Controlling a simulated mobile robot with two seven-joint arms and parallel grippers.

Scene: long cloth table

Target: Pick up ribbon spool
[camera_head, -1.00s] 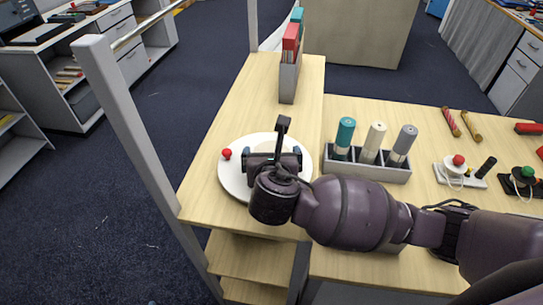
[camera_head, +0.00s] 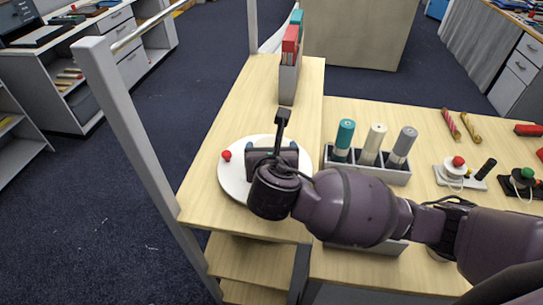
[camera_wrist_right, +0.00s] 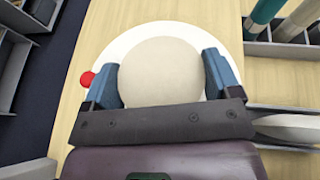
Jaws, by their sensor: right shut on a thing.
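The ribbon spool appears as a cream round top (camera_wrist_right: 162,72) between the two blue fingertips in the right wrist view. My right gripper (camera_wrist_right: 161,85) is shut on its sides, one finger on each side. The spool is over a round white plate (camera_wrist_right: 75,125), and I cannot tell whether it touches the plate. In the head view my right gripper (camera_head: 271,149) is over the white plate (camera_head: 232,181) and mostly hides the spool. My left gripper is not in view.
A red knob (camera_head: 226,155) sits at the plate's left. A grey rack (camera_head: 367,173) with teal, cream and grey rolls stands right of the plate. A grey file holder (camera_head: 288,84) stands behind. Wooden table (camera_head: 215,195) is bare around the plate's left and front.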

